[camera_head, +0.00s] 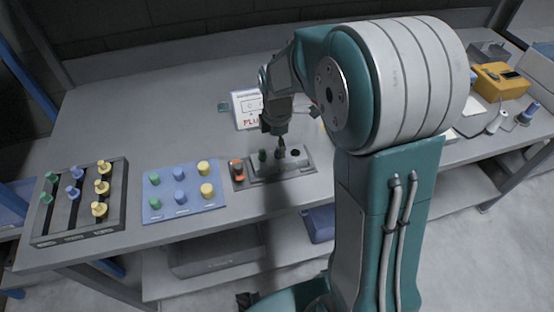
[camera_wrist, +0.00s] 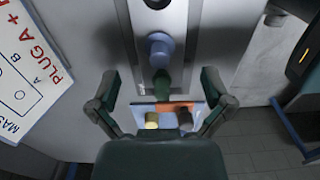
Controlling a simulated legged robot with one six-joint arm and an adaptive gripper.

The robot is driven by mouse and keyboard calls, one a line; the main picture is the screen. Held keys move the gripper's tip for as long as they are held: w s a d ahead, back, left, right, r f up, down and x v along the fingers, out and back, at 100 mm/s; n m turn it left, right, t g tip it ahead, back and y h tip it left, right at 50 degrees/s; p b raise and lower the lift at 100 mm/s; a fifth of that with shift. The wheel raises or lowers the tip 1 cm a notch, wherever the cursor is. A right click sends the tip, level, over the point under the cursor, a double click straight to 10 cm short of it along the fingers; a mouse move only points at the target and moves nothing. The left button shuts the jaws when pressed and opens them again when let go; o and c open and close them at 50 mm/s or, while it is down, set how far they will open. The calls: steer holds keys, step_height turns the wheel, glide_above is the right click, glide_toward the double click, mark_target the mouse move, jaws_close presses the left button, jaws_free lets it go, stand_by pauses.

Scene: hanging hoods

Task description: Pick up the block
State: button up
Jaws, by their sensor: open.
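The metal block plate (camera_head: 310,162) lies near the table's front edge, under my gripper (camera_head: 279,138). It bears a green peg (camera_head: 262,155), a blue peg (camera_head: 280,154) and a dark hole (camera_head: 295,153). An orange block (camera_head: 237,169) sits at its left end. In the wrist view, my gripper (camera_wrist: 160,78) is open, its two fingers apart. The green peg (camera_wrist: 162,84) shows between them, with the blue peg (camera_wrist: 159,48) just above it in the picture. The orange piece (camera_wrist: 178,107) shows lower down. I cannot tell whether a finger touches anything, nor which piece is the task's block.
A blue board (camera_head: 185,211) with green, blue and yellow pegs lies to the left, beside a dark slotted rack (camera_head: 50,240). A white sign (camera_head: 247,112) stands behind the plate. A yellow device (camera_head: 497,80) is at the far right. The table's back left is clear.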

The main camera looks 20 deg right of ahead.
mark_target(278, 158)
steer(key=shift+d+f, duration=0.1)
steer(key=shift+f, duration=3.05)
steer(key=c, duration=1.1)
